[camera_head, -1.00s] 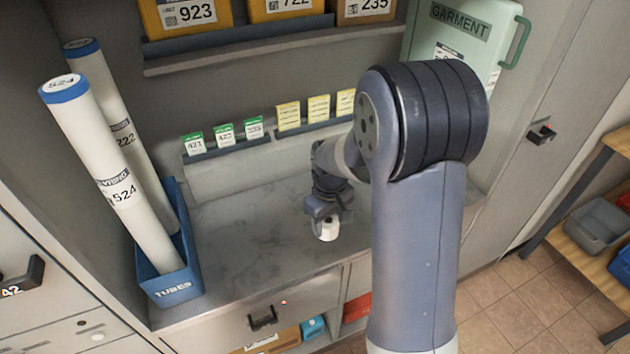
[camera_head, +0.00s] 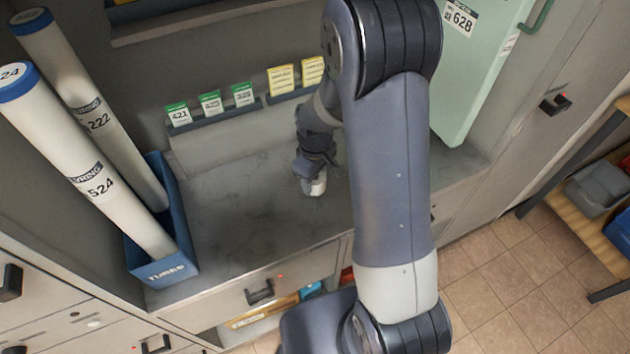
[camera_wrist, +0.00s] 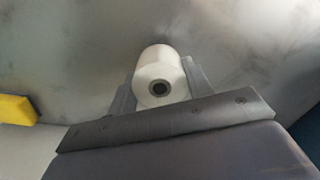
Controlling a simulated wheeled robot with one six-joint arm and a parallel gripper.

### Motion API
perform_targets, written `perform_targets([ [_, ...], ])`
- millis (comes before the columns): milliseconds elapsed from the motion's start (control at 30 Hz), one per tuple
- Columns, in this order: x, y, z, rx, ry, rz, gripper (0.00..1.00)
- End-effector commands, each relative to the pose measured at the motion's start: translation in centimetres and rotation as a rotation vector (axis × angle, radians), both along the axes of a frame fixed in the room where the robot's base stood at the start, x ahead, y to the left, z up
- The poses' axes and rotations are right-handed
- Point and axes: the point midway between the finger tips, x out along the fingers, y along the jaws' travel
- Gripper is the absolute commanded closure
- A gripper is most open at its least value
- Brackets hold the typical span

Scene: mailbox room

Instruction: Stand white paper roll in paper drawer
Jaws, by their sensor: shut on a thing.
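The white paper roll (camera_wrist: 160,70) sits between the two fingers of my gripper (camera_wrist: 158,92) in the wrist view, with its dark core hole facing the camera. In the head view my gripper (camera_head: 314,178) is small and partly dark against the counter, shut on the roll (camera_head: 317,187), whose white end shows below the fingers over the grey counter. I cannot tell whether the roll touches the counter. A drawer front with a dark handle (camera_head: 259,292) is below the counter edge; no drawer is labelled for paper that I can read.
A blue tube bin (camera_head: 172,268) holds two long white tubes (camera_head: 95,185) at the left. Green and yellow cards (camera_head: 210,103) stand along the back ledge. The counter's middle (camera_head: 235,215) is clear.

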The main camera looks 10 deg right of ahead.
Motion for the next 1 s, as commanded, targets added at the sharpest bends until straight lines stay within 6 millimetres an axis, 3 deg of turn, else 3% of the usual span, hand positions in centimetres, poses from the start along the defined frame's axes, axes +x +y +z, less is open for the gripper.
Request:
perform_targets([
  [200, 0.0, 0.0, -2.2, 0.000, 0.002, 0.000, 0.79],
  [567, 0.0, 0.0, -2.6, 0.000, 0.000, -0.001, 0.79],
  [600, 0.0, 0.0, -2.5, 0.000, 0.000, -0.001, 0.50],
  [833, 0.0, 0.0, -2.5, 0.000, 0.000, -0.001, 0.32],
  [1000, 0.0, 0.0, -2.4, 0.000, 0.000, -0.001, 0.30],
])
